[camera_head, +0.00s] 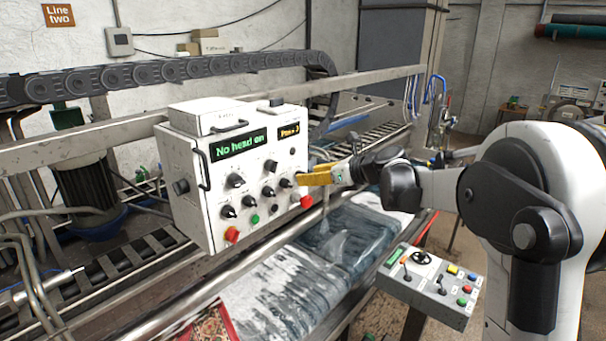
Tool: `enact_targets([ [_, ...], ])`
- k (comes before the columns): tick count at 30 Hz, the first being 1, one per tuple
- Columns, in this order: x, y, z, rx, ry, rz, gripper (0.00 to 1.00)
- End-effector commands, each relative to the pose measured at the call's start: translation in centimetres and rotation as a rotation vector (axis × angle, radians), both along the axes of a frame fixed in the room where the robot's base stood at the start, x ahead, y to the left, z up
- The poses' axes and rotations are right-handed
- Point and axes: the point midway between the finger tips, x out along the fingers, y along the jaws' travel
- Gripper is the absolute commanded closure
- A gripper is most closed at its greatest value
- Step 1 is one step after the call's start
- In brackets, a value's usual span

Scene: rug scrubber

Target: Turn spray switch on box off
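The white control box (180,200) is mounted on the machine's rail, left of centre. Its front panel carries several black knobs, such as one at the upper left (235,181) and one at the lower left (229,211). Their labels are too small to read, so I cannot tell which is the spray switch. My gripper (301,178) has yellow fingers and comes from the right, with its tips at the panel's right side, by the right-hand knobs. The fingers overlap in this view, so whether they are apart or touching a knob is unclear.
Red buttons (232,234) sit low on the panel, one (306,201) just below my fingertips. A green display reads "No head on". A grey control panel (430,288) stands at lower right. A metal rail (265,245) runs below the box, over a wet rug (335,237).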

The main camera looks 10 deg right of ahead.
Motion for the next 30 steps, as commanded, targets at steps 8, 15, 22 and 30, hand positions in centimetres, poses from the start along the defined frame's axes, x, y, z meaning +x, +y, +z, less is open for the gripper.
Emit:
enact_targets([
  [8, 2.2, 1.6, -1.1, -0.001, 0.0, 0.001, 0.54],
  [15, 2.3, 1.7, -1.2, -0.001, 0.0, 0.0, 0.54],
  [22, 2.2, 1.7, -1.2, -0.002, 0.0, 0.001, 1.0],
  [30, 2.2, 1.7, -1.2, -0.014, -0.009, 0.001, 1.0],
])
